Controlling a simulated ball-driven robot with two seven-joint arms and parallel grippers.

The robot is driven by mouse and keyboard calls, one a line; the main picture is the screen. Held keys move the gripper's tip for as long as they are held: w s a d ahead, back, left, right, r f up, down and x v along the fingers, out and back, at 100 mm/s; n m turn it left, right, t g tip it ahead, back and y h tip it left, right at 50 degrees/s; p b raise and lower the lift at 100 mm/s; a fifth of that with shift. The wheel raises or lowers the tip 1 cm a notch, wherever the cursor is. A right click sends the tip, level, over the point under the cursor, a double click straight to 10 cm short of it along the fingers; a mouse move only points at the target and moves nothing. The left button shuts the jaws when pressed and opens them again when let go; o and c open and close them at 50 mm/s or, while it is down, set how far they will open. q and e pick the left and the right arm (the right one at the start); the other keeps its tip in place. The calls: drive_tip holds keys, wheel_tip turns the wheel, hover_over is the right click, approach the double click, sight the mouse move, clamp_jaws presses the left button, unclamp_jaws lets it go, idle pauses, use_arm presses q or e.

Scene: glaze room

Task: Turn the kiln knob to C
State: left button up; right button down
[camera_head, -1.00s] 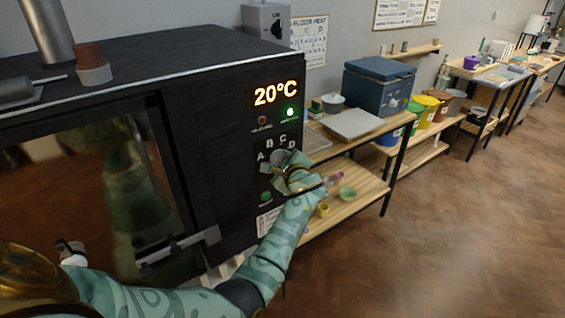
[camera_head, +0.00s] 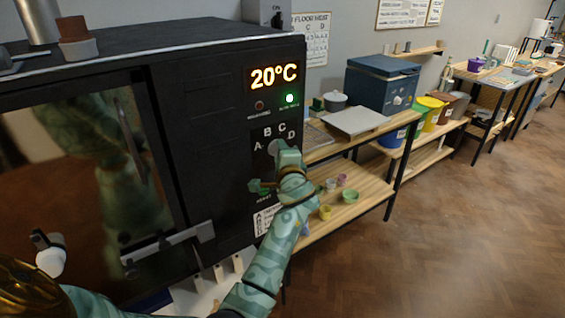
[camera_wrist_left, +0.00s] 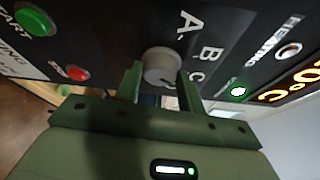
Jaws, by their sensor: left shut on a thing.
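The kiln knob (camera_head: 273,147) is a round grey dial on the dark kiln front, below the letters A, B, C and D. My left gripper (camera_head: 277,163) is at the knob and partly covers it. In the left wrist view the knob (camera_wrist_left: 162,67) sits between the two green fingers (camera_wrist_left: 160,80), which are shut on it. The letters A, B and C (camera_wrist_left: 195,79) show beside it there. A dark mark is on the knob face, but I cannot tell for sure which letter it points at. My right gripper is not in view.
The kiln display (camera_head: 274,77) reads 20°C, with a lit green lamp (camera_head: 291,98) beneath it. In the left wrist view, a green START button (camera_wrist_left: 34,20) and a red button (camera_wrist_left: 77,73) are near the gripper. A wooden shelf (camera_head: 362,197) with small bowls stands right of the kiln.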

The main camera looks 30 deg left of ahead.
use_arm(q)
drive_tip(key=shift+f+n+b, duration=0.1)
drive_tip(key=shift+n+b, duration=0.6)
drive_tip(key=shift+b, duration=0.15)
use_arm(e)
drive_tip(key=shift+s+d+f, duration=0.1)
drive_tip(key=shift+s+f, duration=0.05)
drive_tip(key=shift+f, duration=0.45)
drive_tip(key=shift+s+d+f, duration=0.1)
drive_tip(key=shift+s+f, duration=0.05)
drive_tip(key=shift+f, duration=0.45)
use_arm(q)
drive_tip(key=o, duration=1)
drive_tip(key=shift+c, duration=0.2)
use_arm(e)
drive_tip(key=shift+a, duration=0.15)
